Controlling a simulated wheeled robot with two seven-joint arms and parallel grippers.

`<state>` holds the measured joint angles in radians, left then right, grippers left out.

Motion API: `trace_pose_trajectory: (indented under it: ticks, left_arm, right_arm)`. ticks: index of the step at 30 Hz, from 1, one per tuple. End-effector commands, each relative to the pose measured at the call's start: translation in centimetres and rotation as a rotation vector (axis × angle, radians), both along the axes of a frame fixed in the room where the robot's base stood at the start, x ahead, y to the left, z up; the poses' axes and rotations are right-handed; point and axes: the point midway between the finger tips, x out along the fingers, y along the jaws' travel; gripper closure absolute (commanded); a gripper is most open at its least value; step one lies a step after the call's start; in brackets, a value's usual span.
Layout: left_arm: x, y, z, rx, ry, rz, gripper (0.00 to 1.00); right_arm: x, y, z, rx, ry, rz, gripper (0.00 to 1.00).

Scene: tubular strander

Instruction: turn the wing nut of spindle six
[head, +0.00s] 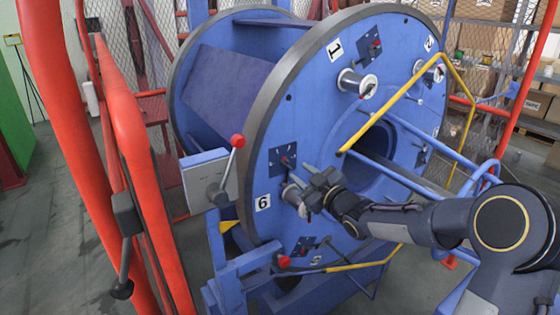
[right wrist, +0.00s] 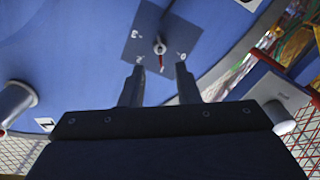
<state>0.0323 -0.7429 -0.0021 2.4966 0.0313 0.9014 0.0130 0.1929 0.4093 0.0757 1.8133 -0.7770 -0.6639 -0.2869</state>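Spindle six (head: 291,193) is a short silver cylinder on the face of the blue disc (head: 262,225), beside the white "6" label (head: 262,203). Its outer end and wing nut are mostly hidden behind my right gripper (head: 308,178); a small red part shows just below. My right gripper reaches in from the right, close in front of the disc. In the right wrist view its two fingers (right wrist: 158,84) are apart with nothing between them. Beyond the fingertips is a dark blue plate (right wrist: 140,42) with a small silver knob and red pointer (right wrist: 160,47). My left gripper is not in view.
A yellow bar (head: 392,108) slopes in front of the disc, above my right forearm. A grey box (head: 205,178) with a red-ball lever (head: 237,142) stands left of the disc. Red guard rails (head: 135,150) run along the left. Another silver spindle (right wrist: 14,102) is at the wrist view's left edge.

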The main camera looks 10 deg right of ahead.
Motion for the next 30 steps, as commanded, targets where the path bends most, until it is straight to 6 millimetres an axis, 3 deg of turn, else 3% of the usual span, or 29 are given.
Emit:
trace_pose_trajectory:
  ticks: [9, 21, 28, 30]
  left_arm:
    - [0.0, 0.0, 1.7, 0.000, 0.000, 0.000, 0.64]
    - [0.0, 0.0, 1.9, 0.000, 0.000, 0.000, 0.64]
    - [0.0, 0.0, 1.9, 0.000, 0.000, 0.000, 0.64]
    - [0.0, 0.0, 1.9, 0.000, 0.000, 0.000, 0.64]
  right_arm:
    - [4.6, 1.8, 0.2, 0.001, 0.002, 0.001, 0.71]
    - [5.6, 2.1, 0.0, 0.001, 0.004, -0.001, 0.71]
    - [5.6, 2.1, 0.0, 0.001, 0.004, -0.001, 0.98]
    - [5.6, 2.1, 0.0, 0.001, 0.004, -0.001, 1.00]
